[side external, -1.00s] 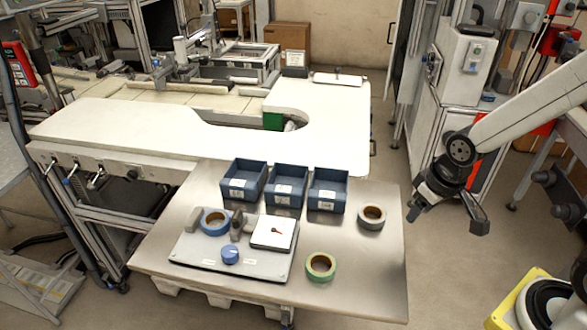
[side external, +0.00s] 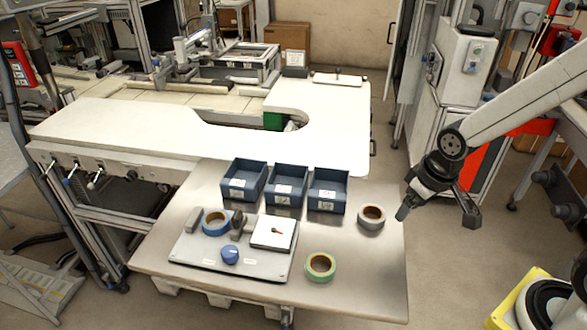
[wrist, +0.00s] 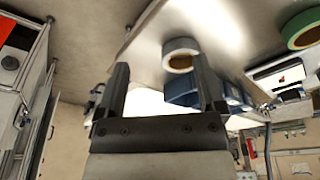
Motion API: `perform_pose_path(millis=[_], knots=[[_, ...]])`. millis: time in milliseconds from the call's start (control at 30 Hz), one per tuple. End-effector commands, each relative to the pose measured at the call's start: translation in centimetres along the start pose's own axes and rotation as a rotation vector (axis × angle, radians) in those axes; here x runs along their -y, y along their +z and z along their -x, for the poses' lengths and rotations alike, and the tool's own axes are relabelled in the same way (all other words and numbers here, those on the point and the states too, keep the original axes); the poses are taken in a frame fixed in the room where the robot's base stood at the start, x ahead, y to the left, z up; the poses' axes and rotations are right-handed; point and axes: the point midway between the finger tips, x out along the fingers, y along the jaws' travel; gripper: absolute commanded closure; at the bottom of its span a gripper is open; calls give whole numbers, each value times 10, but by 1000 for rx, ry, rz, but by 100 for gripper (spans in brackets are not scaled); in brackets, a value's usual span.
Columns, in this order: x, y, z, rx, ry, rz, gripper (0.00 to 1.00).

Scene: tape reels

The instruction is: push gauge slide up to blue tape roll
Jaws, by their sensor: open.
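The blue tape roll (side external: 215,222) lies on a grey plate (side external: 190,262) on the metal table. A dark upright block, seemingly the gauge slide (side external: 237,221), stands just right of the roll; whether they touch cannot be told. A grey block (side external: 193,219) stands at the roll's left. A blue round knob (side external: 230,254) and a white-faced dial box (side external: 273,232) with a small red mark are on the same plate. My gripper (side external: 438,212) is open and empty, off the table's right edge, far from the plate. Its two fingers show apart in the wrist view (wrist: 160,92).
Three blue bins (side external: 288,186) stand along the table's back. A grey tape roll (side external: 371,218) lies near the right edge, closest to my gripper. A green tape roll (side external: 320,267) lies right of the plate. The table's front right is clear.

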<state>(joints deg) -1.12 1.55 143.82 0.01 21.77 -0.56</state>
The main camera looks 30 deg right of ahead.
Motion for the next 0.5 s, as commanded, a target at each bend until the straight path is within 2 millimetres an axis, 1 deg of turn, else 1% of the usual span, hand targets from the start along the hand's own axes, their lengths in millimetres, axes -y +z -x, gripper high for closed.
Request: perform_pose_path(millis=[167, 267, 500], knots=[[16, -33, 0, 19, -11, 68, 12], [29, -56, 1, 34, -18, 122, 12], [71, -111, 2, 73, -37, 257, 12]])
